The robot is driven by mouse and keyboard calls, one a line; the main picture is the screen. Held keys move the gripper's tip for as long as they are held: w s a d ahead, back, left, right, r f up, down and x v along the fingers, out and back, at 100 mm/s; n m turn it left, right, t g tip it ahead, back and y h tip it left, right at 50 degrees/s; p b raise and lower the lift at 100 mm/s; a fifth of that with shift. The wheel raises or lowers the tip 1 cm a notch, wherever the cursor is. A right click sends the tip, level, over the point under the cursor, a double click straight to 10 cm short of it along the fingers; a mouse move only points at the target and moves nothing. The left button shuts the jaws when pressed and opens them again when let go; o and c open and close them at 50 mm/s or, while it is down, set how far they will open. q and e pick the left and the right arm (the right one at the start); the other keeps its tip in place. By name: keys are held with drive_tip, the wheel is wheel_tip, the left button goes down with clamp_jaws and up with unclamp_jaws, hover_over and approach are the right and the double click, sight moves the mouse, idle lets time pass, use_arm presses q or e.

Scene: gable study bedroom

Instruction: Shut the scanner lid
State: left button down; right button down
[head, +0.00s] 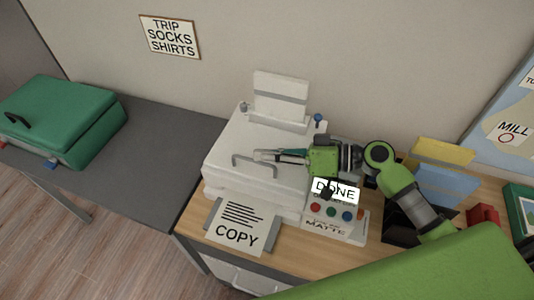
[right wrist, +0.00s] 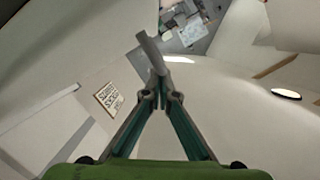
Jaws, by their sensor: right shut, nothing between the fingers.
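The white scanner (head: 222,172) stands on the wooden desk against the wall. Its lid (head: 240,136) lies low over the body; I cannot tell whether a thin gap is left under it. A grey bar handle (head: 248,169) is on the lid's front part. My right gripper (head: 257,155) is shut and empty, its fingers pointing left over the lid, close to the handle. I cannot tell whether it touches. In the right wrist view the fingertips (right wrist: 160,92) are together, with a grey bar just beyond them. My left gripper is not in view.
A COPY sheet (head: 238,226) lies in front of the scanner. A DONE sign (head: 335,190) and coloured buttons (head: 331,211) are at its right. A black tray (head: 397,228) and a red object (head: 483,215) are farther right. A green case (head: 62,112) sits on the grey table at left.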

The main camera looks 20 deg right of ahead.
drive_tip(key=shift+s+a+f+b, duration=0.1)
drive_tip(key=shift+f+b, duration=0.2)
drive_tip(key=shift+f, duration=0.15)
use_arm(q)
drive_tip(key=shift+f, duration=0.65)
use_arm(e)
drive_tip(key=shift+n, duration=0.3)
drive_tip(key=shift+s, duration=0.1)
drive_tip(key=shift+d, duration=0.2)
drive_tip(key=v, duration=1.1)
drive_tip(key=shift+s+d+r, duration=0.2)
drive_tip(key=shift+d+r, duration=0.05)
drive_tip(key=shift+r, duration=0.05)
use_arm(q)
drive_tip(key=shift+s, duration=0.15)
